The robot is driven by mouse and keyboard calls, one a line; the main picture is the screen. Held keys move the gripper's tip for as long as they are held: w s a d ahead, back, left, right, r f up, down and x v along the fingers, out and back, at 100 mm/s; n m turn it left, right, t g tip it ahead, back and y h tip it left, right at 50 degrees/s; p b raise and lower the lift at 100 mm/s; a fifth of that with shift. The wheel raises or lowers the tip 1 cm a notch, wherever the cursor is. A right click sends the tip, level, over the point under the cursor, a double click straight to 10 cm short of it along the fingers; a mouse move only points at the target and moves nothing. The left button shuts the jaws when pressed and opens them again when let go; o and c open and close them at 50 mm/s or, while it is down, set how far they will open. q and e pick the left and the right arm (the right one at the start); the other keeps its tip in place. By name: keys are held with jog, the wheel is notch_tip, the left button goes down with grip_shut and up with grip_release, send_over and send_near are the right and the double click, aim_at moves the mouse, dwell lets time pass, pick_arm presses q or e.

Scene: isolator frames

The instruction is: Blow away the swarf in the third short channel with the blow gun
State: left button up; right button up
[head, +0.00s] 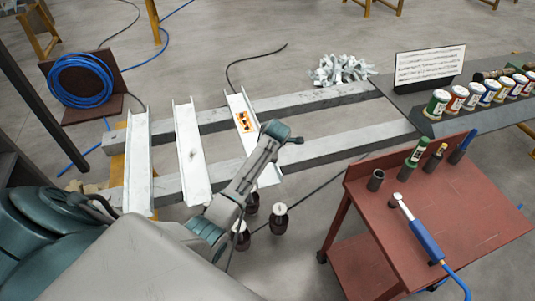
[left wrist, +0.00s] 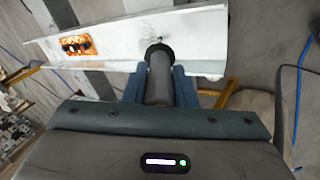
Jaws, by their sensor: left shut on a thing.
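The third short channel (head: 241,108) is the rightmost of three pale channels lying across two beams, with an orange-and-black label on its floor. It also crosses the top of the left wrist view (left wrist: 120,43). My left gripper (left wrist: 159,80) is shut on a grey cylinder (left wrist: 159,76) with a black end, which points at the channel near its plain part. I cannot tell whether it touches. In the head view my arm hides part of this channel. A blue-handled tool with a pale nozzle, likely the blow gun (head: 425,240), lies on the red cart. No swarf can be made out. My right gripper is not in view.
The red cart (head: 470,215) also holds an empty dark cup (head: 376,180) and several upright tubes. Behind it, a grey bench carries paint cans (head: 438,103) and a sign (head: 430,65). Dark weights (head: 279,220) stand below the channel. A blue hose coil (head: 80,82) stands left.

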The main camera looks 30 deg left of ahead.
pick_arm(q)
jog(key=shift+w+a, duration=0.2)
jog(key=shift+w+a+b, duration=0.3)
jog(key=shift+w+a, duration=0.1)
jog(key=shift+a, duration=0.15)
dwell(0.5)
jog(key=shift+w+r+p, duration=0.1)
jog(key=shift+r+p, duration=0.75)
jog(key=shift+p, duration=0.1)
notch_tip(320, 180, up, 7)
jog(key=p, duration=0.6)
jog(key=shift+r+p, duration=0.2)
jog(key=shift+p, duration=0.1)
jog(key=shift+f, duration=0.1)
